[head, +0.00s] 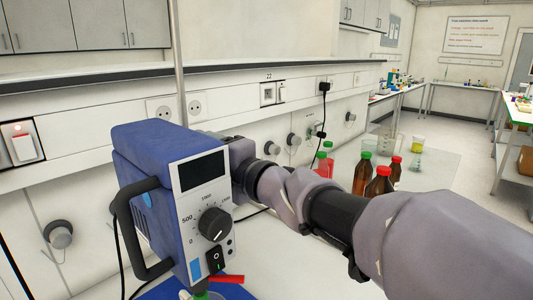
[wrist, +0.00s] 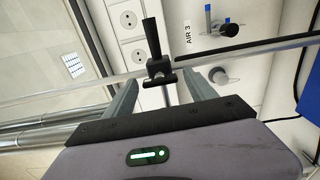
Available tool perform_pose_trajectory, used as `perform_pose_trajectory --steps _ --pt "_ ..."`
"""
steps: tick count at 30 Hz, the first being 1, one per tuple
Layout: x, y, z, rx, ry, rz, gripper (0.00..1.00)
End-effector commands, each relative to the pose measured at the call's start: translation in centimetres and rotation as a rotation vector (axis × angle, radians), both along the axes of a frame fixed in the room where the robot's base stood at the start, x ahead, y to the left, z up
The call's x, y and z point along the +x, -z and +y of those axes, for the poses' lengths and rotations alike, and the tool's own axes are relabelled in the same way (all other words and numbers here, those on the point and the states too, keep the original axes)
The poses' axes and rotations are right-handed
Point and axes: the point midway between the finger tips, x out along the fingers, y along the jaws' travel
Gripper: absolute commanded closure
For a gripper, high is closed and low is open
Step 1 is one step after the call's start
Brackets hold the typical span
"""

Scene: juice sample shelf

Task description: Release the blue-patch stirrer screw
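The blue stirrer (head: 165,185) stands at the left in the head view, with a dark display, a knob and a black handle. A light-blue patch (head: 195,270) shows low on its front. In the wrist view, a black clamp screw with an upright lever (wrist: 151,38) sits on a metal rod (wrist: 260,50). I cannot tell from this view whether it carries a blue patch. My gripper (wrist: 160,82) is open, its two grey fingers on either side of the clamp, with visible gaps. In the head view my gripper is hidden behind the stirrer.
Brown bottles with red and green caps (head: 379,184) stand on the bench close beyond my arm. Glassware and a yellow-filled beaker (head: 417,144) are farther back. Wall sockets (wrist: 130,20) and a grey gas knob (wrist: 219,76) lie behind the rod. A cable hangs at the right there.

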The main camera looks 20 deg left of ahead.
Motion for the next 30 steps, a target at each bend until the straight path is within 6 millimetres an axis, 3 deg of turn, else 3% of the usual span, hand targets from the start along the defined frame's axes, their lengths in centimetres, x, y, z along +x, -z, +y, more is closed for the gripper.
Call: perform_pose_trajectory --steps 9,12,17,24,30 --pt "0.0 0.0 -0.1 0.0 0.001 0.001 0.31" --pt "-0.4 -0.2 -1.0 0.001 0.002 0.0 0.31" --pt "-2.3 -0.4 -4.7 0.001 0.005 0.0 0.31" --pt "-5.8 -0.4 -11.4 0.0 0.006 0.0 0.31" --pt "-7.5 -0.2 -14.8 0.001 0.004 0.0 0.31"
